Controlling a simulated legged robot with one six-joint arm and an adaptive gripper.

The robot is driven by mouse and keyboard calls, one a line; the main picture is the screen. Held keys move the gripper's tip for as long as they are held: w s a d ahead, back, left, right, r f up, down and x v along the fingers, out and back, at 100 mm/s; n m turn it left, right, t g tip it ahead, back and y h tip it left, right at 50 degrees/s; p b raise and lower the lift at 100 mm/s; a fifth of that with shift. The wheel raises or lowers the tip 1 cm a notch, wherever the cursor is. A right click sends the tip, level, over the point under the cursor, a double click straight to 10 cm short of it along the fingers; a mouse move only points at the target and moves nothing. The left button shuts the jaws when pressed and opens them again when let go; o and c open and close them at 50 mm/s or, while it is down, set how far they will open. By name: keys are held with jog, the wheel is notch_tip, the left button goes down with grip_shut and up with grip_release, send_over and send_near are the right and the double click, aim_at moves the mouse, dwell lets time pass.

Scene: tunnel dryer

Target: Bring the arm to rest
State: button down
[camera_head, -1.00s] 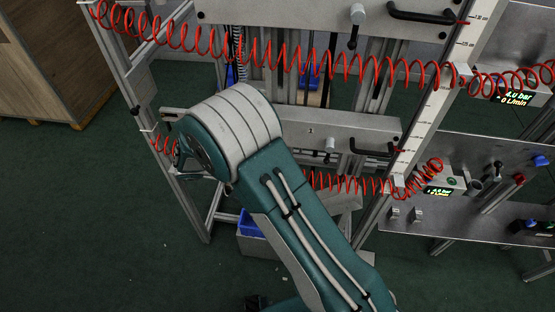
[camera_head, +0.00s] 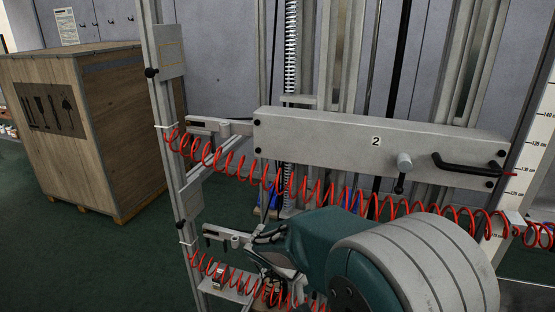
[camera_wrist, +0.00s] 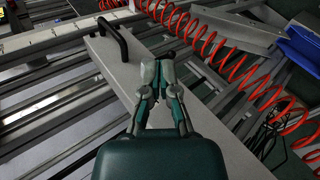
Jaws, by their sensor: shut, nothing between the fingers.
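My arm (camera_head: 420,265), teal with pale ribbed bands, fills the lower right of the head view. It reaches left in front of the frame's lower part. My gripper (camera_wrist: 157,66) shows in the wrist view with its fingertips together and nothing between them. It is over a long grey bar (camera_wrist: 130,80) with a black handle (camera_wrist: 113,37); whether it touches the bar I cannot tell. In the head view I cannot make the gripper out clearly among dark parts at the arm's far end.
A metal frame (camera_head: 165,110) carries a grey bar marked 2 (camera_head: 330,140) with a black handle (camera_head: 468,163). Red coiled hose (camera_head: 235,170) hangs close to my arm. A wooden crate (camera_head: 95,140) stands left; green floor (camera_head: 100,270) before it is clear. A blue bin (camera_wrist: 300,45) shows in the wrist view.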

jog(key=s+d+r+t+y, duration=0.3)
jog(key=s+r+t+y, duration=0.4)
jog(key=s, duration=0.8)
jog(key=shift+s+d+r+n+y, duration=0.15)
jog(key=shift+r+n+y, duration=0.25)
jog(key=shift+r+y, duration=1.15)
jog(key=shift+r, duration=0.15)
